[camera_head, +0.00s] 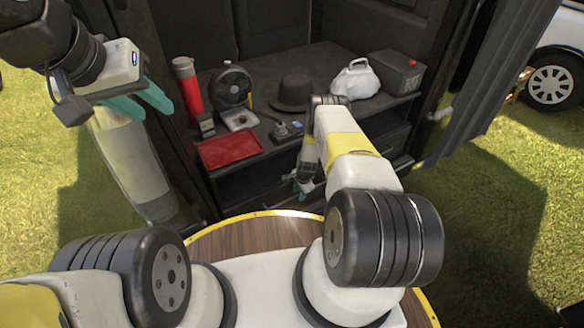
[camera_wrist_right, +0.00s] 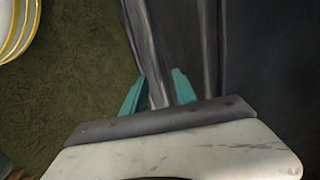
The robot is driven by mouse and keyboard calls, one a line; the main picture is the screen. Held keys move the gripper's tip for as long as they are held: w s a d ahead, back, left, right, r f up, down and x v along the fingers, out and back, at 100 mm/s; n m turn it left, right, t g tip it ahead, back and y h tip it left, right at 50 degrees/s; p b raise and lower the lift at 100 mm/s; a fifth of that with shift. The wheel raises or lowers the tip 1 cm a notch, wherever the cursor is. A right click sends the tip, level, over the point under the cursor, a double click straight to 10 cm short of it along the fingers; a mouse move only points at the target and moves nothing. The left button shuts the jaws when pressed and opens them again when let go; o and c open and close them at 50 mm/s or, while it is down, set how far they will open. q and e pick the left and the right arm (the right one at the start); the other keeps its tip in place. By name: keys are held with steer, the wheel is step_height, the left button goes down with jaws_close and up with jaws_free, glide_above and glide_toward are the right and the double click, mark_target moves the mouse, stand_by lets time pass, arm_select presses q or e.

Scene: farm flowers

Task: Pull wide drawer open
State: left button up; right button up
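The dark cabinet has a drawer front (camera_head: 385,138) below its top at the right, and a low front with a pale bar-like handle (camera_head: 318,187) near my right gripper. My right gripper (camera_head: 303,186) is low at the cabinet's front, partly hidden by its own arm. In the right wrist view, a grey bar (camera_wrist_right: 157,92) runs between the two teal fingers of my right gripper (camera_wrist_right: 159,90). I cannot tell whether both fingers press on it. My left gripper (camera_head: 141,103) is open and empty, raised at the left, apart from the cabinet.
On the cabinet top (camera_head: 330,62) are a red flask (camera_head: 187,88), a fan (camera_head: 231,87), a red tray (camera_head: 230,149), a dark hat (camera_head: 294,93), a white jug (camera_head: 356,80) and a dark box (camera_head: 396,74). A dark curtain (camera_head: 490,80) hangs at the right. Grass lies around.

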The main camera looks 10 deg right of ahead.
jaws_close()
stand_by(1.4)
